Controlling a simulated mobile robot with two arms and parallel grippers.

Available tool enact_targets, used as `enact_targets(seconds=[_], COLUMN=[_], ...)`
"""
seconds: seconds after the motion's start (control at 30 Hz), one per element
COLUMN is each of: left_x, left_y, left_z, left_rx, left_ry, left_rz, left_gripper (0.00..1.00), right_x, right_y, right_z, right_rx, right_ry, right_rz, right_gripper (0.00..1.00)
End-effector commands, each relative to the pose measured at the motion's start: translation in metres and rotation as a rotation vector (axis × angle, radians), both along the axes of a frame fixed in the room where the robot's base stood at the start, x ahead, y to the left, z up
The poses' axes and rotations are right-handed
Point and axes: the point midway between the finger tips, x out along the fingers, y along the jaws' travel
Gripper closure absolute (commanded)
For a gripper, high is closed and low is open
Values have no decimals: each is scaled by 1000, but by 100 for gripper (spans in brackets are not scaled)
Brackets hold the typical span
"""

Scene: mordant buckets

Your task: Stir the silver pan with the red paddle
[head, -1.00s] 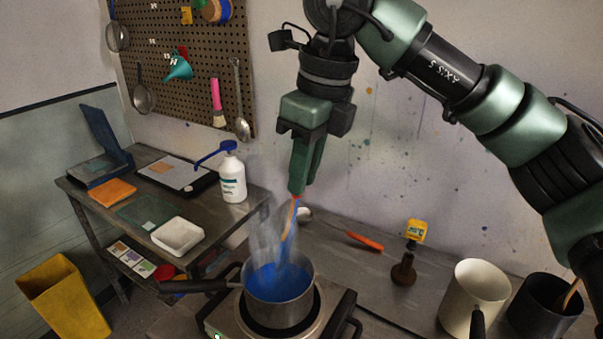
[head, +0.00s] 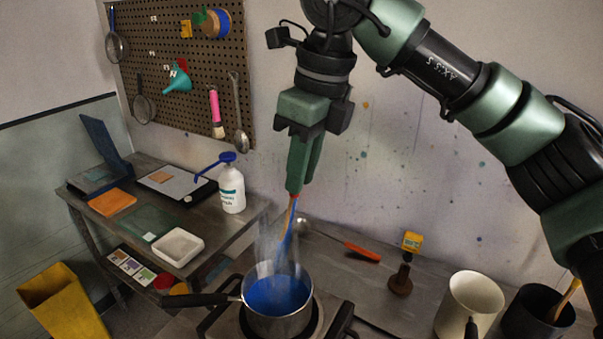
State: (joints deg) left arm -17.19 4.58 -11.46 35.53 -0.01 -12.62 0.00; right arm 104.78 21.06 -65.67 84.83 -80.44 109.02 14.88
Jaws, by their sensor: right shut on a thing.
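The silver pan (head: 249,312) stands on a hot plate at the lower middle of the head view. It holds blue liquid (head: 277,294), and steam rises from it. My right gripper (head: 294,190) is above the pan, pointing down and shut on the paddle (head: 290,217). The paddle shows red at the fingertips, a wooden shaft and blue lower down. It hangs steeply, slightly tilted, over the far side of the pan. Steam blurs its lower end, so I cannot tell whether it touches the liquid. My left gripper is not in view.
A white pump bottle (head: 232,192) and white tray (head: 178,247) stand on the left bench. A small dark stand (head: 400,281), cream pot (head: 470,304) and black pot (head: 536,318) are right. The pan's handle (head: 196,299) points left.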

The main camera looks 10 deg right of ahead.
Motion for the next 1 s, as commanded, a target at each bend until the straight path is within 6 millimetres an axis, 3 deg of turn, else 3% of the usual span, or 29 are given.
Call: enact_targets(seconds=[0.03, 0.5, 1.0], left_x=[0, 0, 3], left_y=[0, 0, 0], left_z=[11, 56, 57], left_rx=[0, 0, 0], left_ry=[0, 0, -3], left_rz=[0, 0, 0], left_gripper=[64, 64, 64], right_x=[0, 0, 0], right_y=[0, 0, 0], right_z=[12, 68, 71], right_rx=[1, 0, 0], right_ry=[-1, 0, 0], right_rz=[0, 1, 1], right_gripper=[100, 100, 100])
